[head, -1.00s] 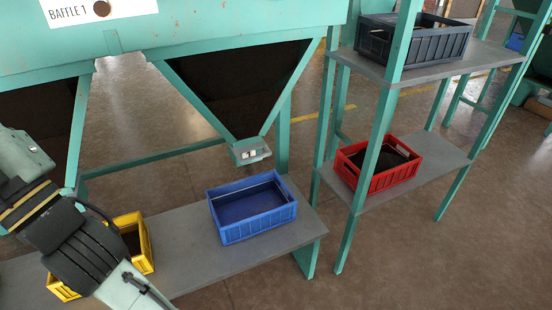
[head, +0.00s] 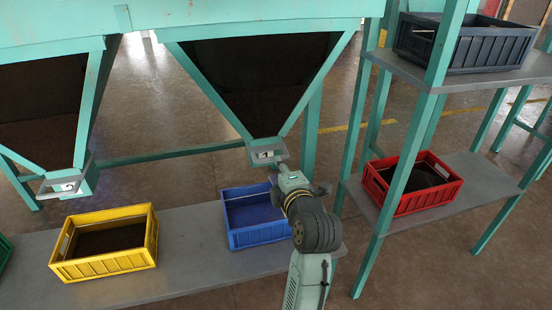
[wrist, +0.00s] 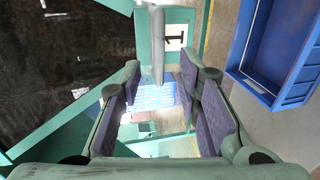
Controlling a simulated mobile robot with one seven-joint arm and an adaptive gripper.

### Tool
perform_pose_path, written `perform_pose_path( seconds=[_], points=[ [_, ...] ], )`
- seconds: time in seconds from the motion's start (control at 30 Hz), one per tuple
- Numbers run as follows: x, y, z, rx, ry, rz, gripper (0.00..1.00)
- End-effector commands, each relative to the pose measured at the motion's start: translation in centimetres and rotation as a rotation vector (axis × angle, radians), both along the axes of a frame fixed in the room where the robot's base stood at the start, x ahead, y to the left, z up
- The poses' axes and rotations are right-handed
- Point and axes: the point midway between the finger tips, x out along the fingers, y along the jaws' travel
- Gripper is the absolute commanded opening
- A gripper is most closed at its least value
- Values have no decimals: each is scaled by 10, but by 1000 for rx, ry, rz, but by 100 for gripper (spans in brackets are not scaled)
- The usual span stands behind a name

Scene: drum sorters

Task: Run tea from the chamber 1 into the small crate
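Chamber 1 is the right-hand hopper (head: 262,75), dark with tea, narrowing to a small spout with a plate marked 1 (head: 264,154). The plate also shows in the wrist view (wrist: 174,37), beside a pale upright handle bar (wrist: 157,45). My gripper (head: 285,172) is just below and right of the spout; in the wrist view my gripper (wrist: 160,80) is open and empty, its fingers spread either side of the bar's line. The blue crate (head: 262,236) stands on the bench below the spout and looks empty inside; my arm covers its right part. It also shows in the wrist view (wrist: 275,45).
A yellow crate (head: 110,266) with dark contents stands left on the grey bench (head: 190,255), under a second hopper (head: 40,110). On the right rack, a red crate (head: 412,205) holds dark contents and a dark grey crate (head: 470,48) sits above. Green posts stand close to my arm.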

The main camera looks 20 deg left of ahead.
Motion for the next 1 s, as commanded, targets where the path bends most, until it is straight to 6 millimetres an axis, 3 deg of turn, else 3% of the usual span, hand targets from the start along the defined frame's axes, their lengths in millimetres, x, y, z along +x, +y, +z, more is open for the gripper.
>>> perform_pose_path(
  seconds=[0.2, 0.4, 0.8, 1.0],
  points=[
    [35, 24, -7, 3, 1, 0, 31],
    [56, 38, -12, 4, 0, -1, 31],
    [62, 42, -15, 3, -1, -1, 31],
    [62, 42, -15, 3, -2, -1, 18]
  ],
)
